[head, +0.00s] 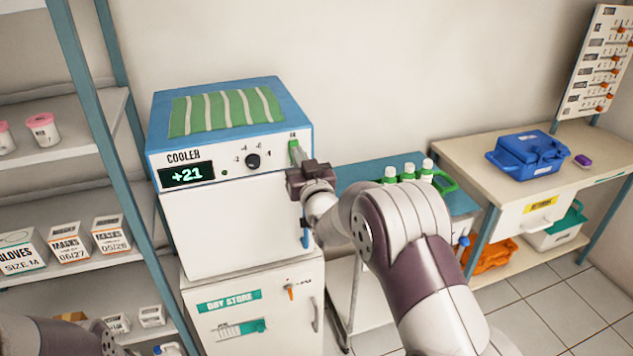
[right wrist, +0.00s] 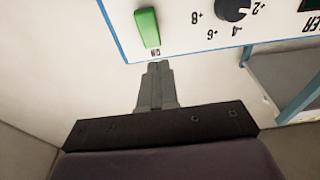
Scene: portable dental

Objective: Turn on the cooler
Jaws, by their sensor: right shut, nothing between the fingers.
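The cooler (head: 230,215) is a white box with a blue top edge. A dark dial (head: 252,161) sits mid-panel. The green switch (head: 293,149) is at the panel's right end, and it also shows in the right wrist view (right wrist: 147,27) with an upside-down ON label. My right gripper (head: 299,163) is shut and empty at the panel's right end. In the right wrist view its fingertips (right wrist: 157,66) are by the label, apart from the switch in the picture. Contact cannot be told. My left gripper is not in view.
A white dry store cabinet (head: 255,318) stands under the cooler. A shelf rack (head: 95,185) with boxes is close on the left. A blue-topped cart (head: 375,170) with green-capped bottles and a desk (head: 500,155) with a blue case (head: 527,153) stand on the right.

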